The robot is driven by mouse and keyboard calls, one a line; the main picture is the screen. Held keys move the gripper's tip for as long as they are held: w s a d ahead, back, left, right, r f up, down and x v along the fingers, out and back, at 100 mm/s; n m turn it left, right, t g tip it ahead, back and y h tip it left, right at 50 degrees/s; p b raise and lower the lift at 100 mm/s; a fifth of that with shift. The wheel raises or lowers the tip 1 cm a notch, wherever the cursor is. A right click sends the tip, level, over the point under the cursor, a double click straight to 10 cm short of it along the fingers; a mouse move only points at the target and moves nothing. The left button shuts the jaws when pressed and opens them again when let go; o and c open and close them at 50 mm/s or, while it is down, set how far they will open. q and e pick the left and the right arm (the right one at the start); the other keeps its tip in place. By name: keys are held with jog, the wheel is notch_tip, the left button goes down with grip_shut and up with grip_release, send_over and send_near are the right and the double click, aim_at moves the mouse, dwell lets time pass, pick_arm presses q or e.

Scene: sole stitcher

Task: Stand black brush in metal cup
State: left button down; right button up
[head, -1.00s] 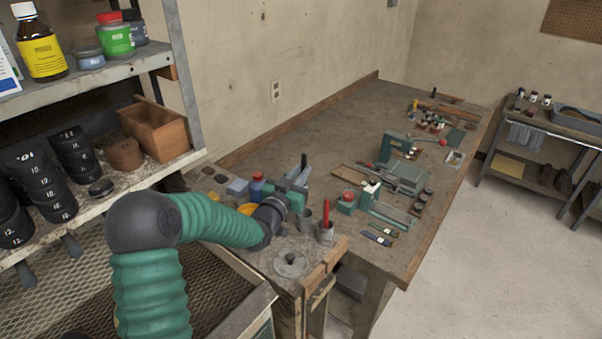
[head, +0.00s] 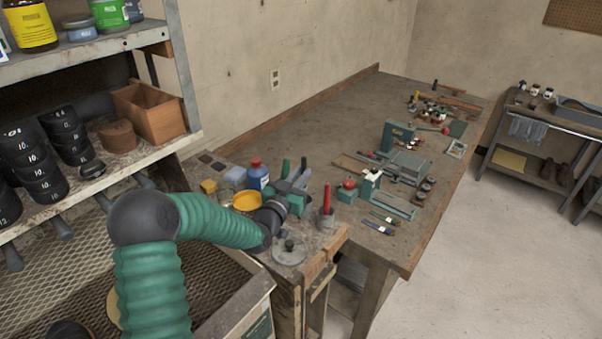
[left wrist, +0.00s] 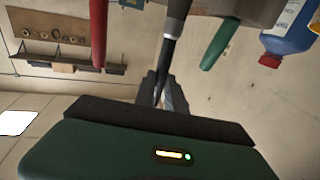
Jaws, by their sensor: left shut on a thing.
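My left gripper (head: 301,178) is over the near bench top, beside a grey cup (head: 326,222) with a red-handled tool (head: 327,196) standing in it. In the left wrist view my fingers (left wrist: 160,90) are shut on a thin dark shaft, which looks like the black brush (left wrist: 172,40). The brush runs from the fingers to the top edge of that view, where its end is cut off. The red handle (left wrist: 98,30) and a green handle (left wrist: 220,45) are on either side of it, apart from it. An empty metal cup is not visible; my gripper may hide it. My right gripper is not in view.
The shelf rack (head: 100,50) stands at left. The long bench behind holds tools, with bare surface along the wall.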

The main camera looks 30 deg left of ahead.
pick_arm(q)
jog(key=shift+w+f+b, duration=0.1)
jog(key=shift+f+b, duration=1.2)
jog(key=shift+f, duration=0.75)
jog(key=shift+d, duration=0.1)
jog(key=c, duration=1.3)
grip_release()
jog(key=s, duration=0.5)
jog(key=s+d+b, duration=0.1)
jog(key=s, duration=0.5)
jog(key=s+d, duration=0.1)
jog(key=s, duration=0.4)
jog(key=shift+s+d+f+b, duration=0.2)
jog(key=shift+s+f+b, duration=0.1)
jog(key=shift+f+b, duration=0.1)
